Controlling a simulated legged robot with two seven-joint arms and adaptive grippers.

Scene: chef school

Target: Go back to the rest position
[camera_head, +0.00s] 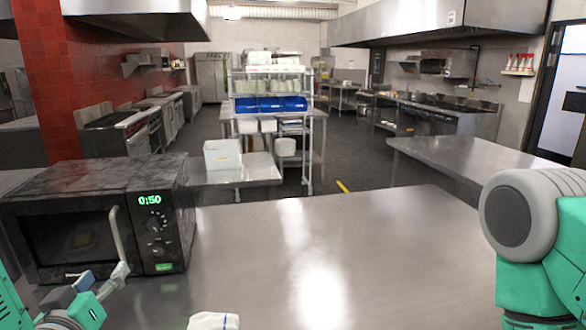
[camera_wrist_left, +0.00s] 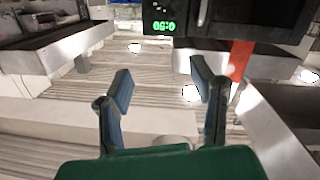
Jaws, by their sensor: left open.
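My left gripper (camera_head: 98,288) is at the lower left of the head view, in front of the black microwave (camera_head: 165,205). In the left wrist view its two fingers (camera_wrist_left: 161,88) are spread apart with nothing between them. The microwave also shows upside down at the top of the left wrist view (camera_wrist_left: 230,22), beyond the fingertips. Its door is shut and its green display reads 0:50. Something yellowish shows dimly behind the door window. My right arm comes in at the right edge; its gripper is out of view.
The steel counter (camera_head: 370,240) is mostly bare. A white cloth-like item (camera_head: 213,321) lies at its near edge, partly cut off. A white container (camera_head: 222,154) stands on a table behind the microwave. A shelf rack with blue bins (camera_head: 270,104) stands farther back.

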